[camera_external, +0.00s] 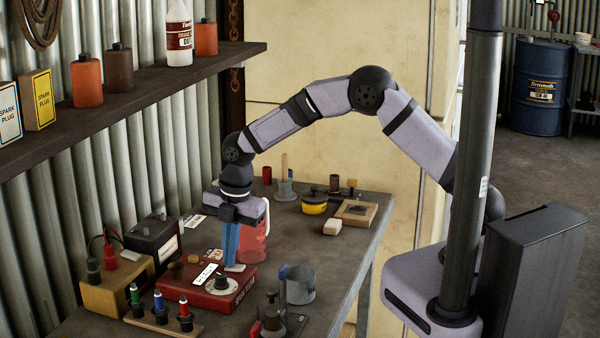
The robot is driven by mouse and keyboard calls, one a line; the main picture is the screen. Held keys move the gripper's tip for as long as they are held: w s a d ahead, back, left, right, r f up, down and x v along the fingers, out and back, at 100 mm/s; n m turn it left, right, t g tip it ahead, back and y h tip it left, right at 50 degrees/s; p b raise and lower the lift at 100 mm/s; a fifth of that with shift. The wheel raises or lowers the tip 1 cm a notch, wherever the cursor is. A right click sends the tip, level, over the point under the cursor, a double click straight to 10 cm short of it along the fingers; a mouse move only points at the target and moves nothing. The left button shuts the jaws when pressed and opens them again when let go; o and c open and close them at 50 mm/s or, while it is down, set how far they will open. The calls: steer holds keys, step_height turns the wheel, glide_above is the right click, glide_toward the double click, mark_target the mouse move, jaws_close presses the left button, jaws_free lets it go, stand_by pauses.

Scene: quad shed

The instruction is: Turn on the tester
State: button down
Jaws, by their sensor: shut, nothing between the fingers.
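The tester looks to be the low red box (190,289) on the bench, with a white label on top and a pale round dial (220,285) with a dark knob at its right. My gripper (231,262) points down over the back of the red box, with its blue fingers shut and empty. The fingertips are close to the box's top near the dial; I cannot tell whether they touch it. Part of the box's back edge is hidden behind the fingers.
A tan box with red and black terminals (118,290) and a black battery-like box (153,240) stand left. A rack with coloured plugs (163,320) lies in front. A shelf (130,85) overhangs the left.

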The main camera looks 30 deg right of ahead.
steer(key=shift+s+d+f, duration=0.2)
steer(key=shift+s+d, duration=0.3)
steer(key=shift+s+d+r, duration=0.1)
steer(key=shift+s+d, duration=0.1)
steer(key=shift+w+a, duration=0.1)
steer(key=shift+r, duration=0.2)
steer(key=shift+r+p, duration=0.25)
steer(key=shift+p, duration=0.05)
step_height(320, 180, up, 13)
steer(key=s+d, duration=0.1)
steer(key=shift+s+d+b, duration=0.2)
steer(key=shift+b, duration=0.2)
steer(key=shift+w+a+b, duration=0.1)
steer(key=shift+b, duration=0.2)
